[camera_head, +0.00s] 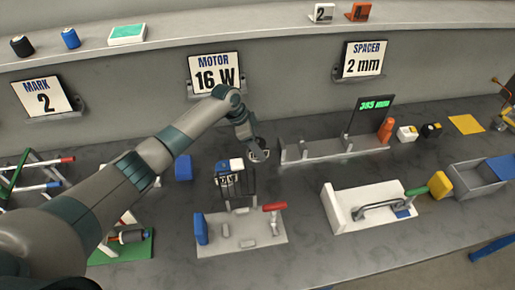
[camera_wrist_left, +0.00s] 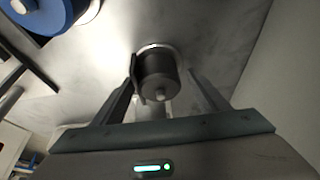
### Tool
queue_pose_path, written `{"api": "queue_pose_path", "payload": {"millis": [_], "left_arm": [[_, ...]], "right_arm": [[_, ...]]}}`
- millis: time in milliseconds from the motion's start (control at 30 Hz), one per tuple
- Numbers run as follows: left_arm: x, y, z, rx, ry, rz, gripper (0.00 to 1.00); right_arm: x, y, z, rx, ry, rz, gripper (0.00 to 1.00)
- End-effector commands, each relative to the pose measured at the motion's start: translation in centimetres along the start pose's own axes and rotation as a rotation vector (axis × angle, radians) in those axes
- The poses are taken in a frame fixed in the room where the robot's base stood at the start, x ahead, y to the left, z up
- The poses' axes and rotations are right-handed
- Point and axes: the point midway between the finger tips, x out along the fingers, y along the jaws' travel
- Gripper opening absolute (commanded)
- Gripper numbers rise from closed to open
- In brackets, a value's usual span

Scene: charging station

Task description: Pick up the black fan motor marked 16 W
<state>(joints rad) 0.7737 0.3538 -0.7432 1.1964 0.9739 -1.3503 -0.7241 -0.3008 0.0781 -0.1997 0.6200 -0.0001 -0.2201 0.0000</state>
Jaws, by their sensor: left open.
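A black cylindrical motor (camera_wrist_left: 158,72) with a pale shaft end stands between the fingers of my left gripper (camera_wrist_left: 163,82) in the left wrist view. The fingers are open on either side of it; I cannot tell whether either finger touches it. No marking on the motor is readable. In the head view my left gripper (camera_head: 258,152) is low over the bench, right of the small dark stand, and largely hides the motor. A wall sign (camera_head: 215,73) reads "MOTOR 16 W". My right gripper is not in view.
A blue motor (camera_wrist_left: 42,12) is close by at upper left in the wrist view. A grey fixture (camera_head: 335,150) with a green display is right of the gripper. A grey plate (camera_head: 240,230) with a red-handled clamp is in front. A white tray (camera_head: 350,210) stands farther right.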

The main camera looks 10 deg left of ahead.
Motion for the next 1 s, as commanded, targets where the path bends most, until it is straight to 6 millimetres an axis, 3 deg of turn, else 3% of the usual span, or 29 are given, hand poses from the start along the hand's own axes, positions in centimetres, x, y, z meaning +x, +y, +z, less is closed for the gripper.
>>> {"api": "queue_pose_path", "payload": {"millis": [33,233,667,1000], "left_arm": [[0.0,0.0,0.0,0.000,0.000,0.000,0.65],[0.0,0.0,0.0,0.000,0.000,0.000,0.17],[-0.8,-0.1,-0.4,0.001,0.003,-0.003,0.17],[-5.2,-0.2,-2.2,0.003,0.003,-0.004,0.17]], "right_arm": [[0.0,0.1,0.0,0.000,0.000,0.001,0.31],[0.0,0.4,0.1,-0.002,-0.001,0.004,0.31],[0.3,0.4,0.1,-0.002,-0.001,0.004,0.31],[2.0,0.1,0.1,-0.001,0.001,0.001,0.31]]}}
